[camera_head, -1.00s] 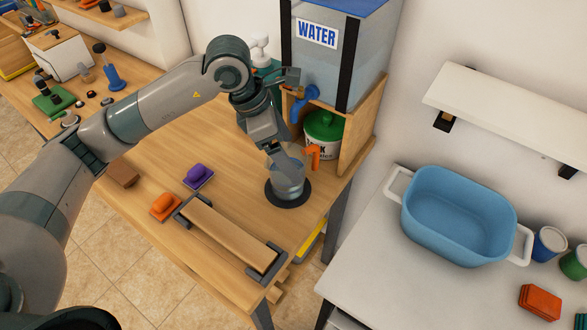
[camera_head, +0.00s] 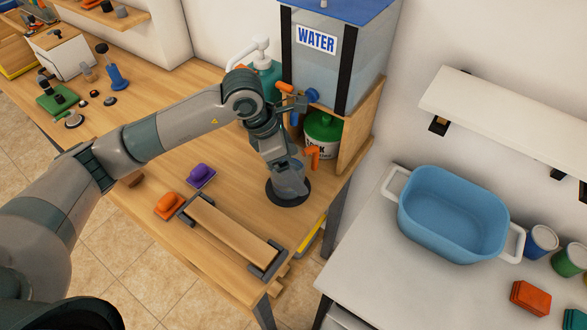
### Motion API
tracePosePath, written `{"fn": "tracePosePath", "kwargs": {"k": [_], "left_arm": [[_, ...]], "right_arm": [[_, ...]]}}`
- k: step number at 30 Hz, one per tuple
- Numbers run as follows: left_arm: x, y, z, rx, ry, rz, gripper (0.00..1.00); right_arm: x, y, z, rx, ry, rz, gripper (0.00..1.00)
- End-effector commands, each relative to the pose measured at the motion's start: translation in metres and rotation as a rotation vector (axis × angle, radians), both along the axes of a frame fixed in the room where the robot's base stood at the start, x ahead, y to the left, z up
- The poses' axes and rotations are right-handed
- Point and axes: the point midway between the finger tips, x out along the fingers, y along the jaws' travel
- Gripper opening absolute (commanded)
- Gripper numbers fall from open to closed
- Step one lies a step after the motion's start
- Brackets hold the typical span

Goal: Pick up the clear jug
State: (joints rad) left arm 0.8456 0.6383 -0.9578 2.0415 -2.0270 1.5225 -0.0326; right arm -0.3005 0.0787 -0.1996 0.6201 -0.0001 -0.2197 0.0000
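The clear jug (camera_head: 297,168) stands on a dark round pad (camera_head: 287,200) near the right edge of the wooden table, under the water tank. Its orange handle (camera_head: 312,153) is on the right side. My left gripper (camera_head: 290,188) is down at the jug, pointing downward and covering much of it. Its fingers overlap the jug in the picture, so I cannot tell whether they are inside or around it, or whether they have closed. My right gripper is out of view.
The water tank (camera_head: 345,70) with a blue tap stands behind the jug. A green-lidded tub (camera_head: 322,135) sits in its wooden stand. A wooden board (camera_head: 230,232), a purple block (camera_head: 200,176) and an orange block (camera_head: 169,205) lie in front. A blue basin (camera_head: 455,215) is right.

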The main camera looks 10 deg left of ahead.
Motion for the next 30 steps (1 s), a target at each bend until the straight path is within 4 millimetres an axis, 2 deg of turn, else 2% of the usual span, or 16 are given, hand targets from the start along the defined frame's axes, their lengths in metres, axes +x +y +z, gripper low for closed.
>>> {"fn": "tracePosePath", "kwargs": {"k": [2, 5, 9, 10, 11, 30], "left_arm": [[0.0001, 0.0001, 0.0002, 0.000, 0.000, 0.000, 0.86], [0.0001, 0.0001, 0.0003, 0.000, 0.000, 0.000, 0.65], [0.0001, 0.0002, 0.0003, 0.000, 0.000, 0.000, 0.31], [0.0004, 0.0000, 0.0012, -0.001, -0.002, 0.000, 0.30], [0.0004, 0.0000, 0.0012, -0.001, -0.002, 0.000, 0.25], [0.0054, 0.0043, 0.0086, -0.001, -0.003, 0.002, 0.25]], "right_arm": [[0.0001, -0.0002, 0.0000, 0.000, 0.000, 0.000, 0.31], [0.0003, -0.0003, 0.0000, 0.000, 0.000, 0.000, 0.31], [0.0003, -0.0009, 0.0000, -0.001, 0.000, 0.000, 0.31], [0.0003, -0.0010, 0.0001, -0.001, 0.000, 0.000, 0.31], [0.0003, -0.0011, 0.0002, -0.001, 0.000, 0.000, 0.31], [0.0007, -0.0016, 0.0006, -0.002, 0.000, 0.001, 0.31]]}}
